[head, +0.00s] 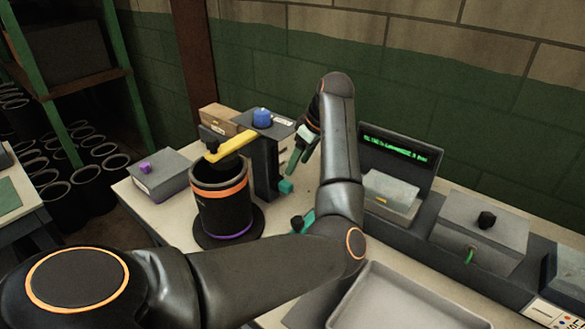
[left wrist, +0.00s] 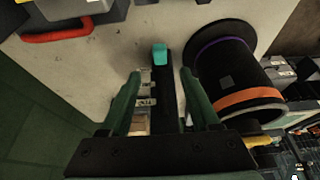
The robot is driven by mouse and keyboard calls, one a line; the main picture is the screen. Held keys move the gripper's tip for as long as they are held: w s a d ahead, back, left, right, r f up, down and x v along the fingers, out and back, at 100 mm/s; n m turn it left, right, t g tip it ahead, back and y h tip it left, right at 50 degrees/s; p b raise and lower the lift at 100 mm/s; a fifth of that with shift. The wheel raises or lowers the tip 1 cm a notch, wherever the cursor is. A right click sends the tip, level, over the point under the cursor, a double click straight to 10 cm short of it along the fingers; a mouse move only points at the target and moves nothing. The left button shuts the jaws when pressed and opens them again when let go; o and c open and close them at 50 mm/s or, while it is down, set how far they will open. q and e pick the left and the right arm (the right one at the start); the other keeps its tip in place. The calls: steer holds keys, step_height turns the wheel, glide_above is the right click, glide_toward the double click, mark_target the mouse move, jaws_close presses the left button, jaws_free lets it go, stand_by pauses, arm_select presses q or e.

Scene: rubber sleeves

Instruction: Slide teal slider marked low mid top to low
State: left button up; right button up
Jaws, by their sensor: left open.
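The teal slider (head: 286,187) shows low on the dark upright post (head: 264,165), close to the bench top. In the left wrist view the teal slider (left wrist: 160,53) is at the far end of the dark post, with small pale labels (left wrist: 146,88) along one side. Their words are too small to read. My left gripper (head: 299,152) is open and empty, beside the post and above the slider. In the left wrist view its green fingers (left wrist: 161,88) stand apart on either side of the post, short of the slider. My right gripper is not in view.
A black cylinder with an orange band (head: 221,203) stands left of the post, with a yellow arm (head: 230,146) over it. A blue knob (head: 262,116) tops the post. Grey boxes (head: 160,175) and a display (head: 397,150) flank it. A grey tray (head: 385,300) lies in front.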

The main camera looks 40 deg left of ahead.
arm_select(q)
steer(key=shift+v, duration=1.5)
